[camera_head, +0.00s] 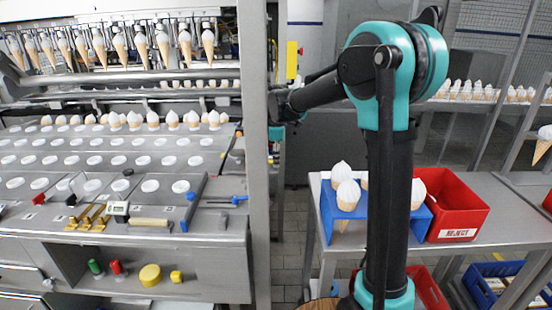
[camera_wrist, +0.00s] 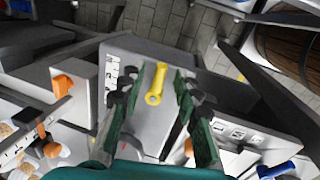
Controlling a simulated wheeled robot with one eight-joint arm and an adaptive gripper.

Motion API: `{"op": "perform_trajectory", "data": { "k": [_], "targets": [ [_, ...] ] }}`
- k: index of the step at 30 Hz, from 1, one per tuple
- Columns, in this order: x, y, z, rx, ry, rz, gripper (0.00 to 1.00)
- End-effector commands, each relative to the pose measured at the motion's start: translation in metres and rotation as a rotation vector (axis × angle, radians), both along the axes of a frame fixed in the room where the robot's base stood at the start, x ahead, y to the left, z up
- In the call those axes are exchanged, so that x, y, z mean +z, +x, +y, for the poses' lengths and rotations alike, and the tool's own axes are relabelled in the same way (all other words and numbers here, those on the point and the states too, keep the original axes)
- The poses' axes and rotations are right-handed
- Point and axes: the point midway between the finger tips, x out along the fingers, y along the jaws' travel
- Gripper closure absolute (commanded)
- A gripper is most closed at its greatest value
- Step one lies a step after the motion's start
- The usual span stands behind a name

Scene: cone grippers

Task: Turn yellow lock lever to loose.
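The yellow lock lever (camera_wrist: 157,82) shows in the wrist view, in front of a grey plate (camera_wrist: 140,55). It is a narrow handle with a ringed end nearest me. My gripper (camera_wrist: 157,92) is open, with one green-padded finger on each side of the lever in the picture. Gaps show between the lever and both fingers, and I cannot tell the depth between them. In the head view my arm reaches left toward a grey upright post, and the gripper is mostly hidden there. I cannot make out the lever in that view.
White labels (camera_wrist: 112,72) with dark marks flank the grey plate. An orange knob (camera_wrist: 62,86) is at the left and a blue handle (camera_wrist: 278,170) at lower right. In the head view the grey post (camera_head: 254,150) stands beside the cone machine; a red reject bin (camera_head: 457,205) is at right.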

Motion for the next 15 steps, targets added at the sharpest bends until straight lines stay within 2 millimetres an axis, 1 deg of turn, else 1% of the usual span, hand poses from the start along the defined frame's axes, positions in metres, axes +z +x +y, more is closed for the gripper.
{"op": "perform_trajectory", "data": {
  "k": [8, 9, 15],
  "targets": [
    [-0.0024, 0.0005, 0.0000, 0.000, 0.000, 0.000, 0.68],
    [-0.0024, 0.0005, 0.0000, 0.000, 0.000, 0.000, 0.69],
    [-0.0022, 0.0004, 0.0000, 0.000, 0.000, 0.000, 0.94]
  ]
}}
